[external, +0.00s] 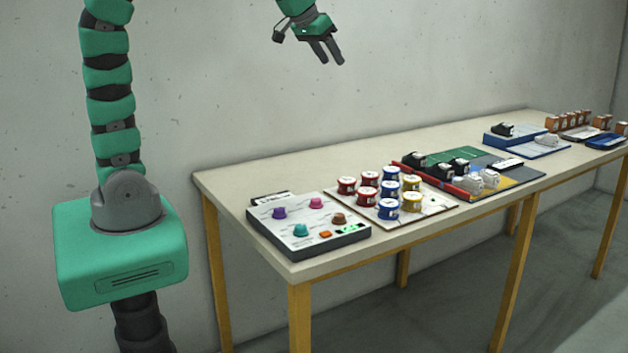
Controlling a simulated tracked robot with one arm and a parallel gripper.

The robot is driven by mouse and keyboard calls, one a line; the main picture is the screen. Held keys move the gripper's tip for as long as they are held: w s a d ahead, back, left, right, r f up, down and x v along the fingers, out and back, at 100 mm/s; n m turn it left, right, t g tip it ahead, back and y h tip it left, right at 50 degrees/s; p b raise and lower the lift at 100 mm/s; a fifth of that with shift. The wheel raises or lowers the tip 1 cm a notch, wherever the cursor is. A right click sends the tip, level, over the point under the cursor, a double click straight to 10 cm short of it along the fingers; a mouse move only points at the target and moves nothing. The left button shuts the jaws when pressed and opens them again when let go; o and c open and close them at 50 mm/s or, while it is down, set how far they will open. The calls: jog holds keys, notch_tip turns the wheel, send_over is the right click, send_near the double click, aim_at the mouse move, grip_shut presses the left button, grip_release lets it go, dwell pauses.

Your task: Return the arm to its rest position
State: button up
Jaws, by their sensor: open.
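My gripper (326,51) shows at the top centre of the external view, high above the table. Its two dark fingers point down and slightly right, with a gap between them and nothing held. The green and grey arm (109,90) rises from its base on the left and leaves the picture at the top, so its middle part is hidden.
A long table (230,183) with yellow legs stands below. The air around the gripper is clear.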

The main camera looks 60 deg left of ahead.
jog(key=s+a+r+t, duration=0.2)
jog(key=r, duration=0.7)
jog(key=s+a+r+t, duration=0.2)
jog(key=s+r+t, duration=0.1)
jog(key=r, duration=0.7)
jog(key=s+a+r+m+t, duration=0.1)
jog(key=s+a+r+t, duration=0.1)
jog(key=r, duration=0.8)
jog(key=shift+s+t, duration=0.2)
jog(key=shift+t, duration=0.5)
jog(key=shift+a, duration=0.1)
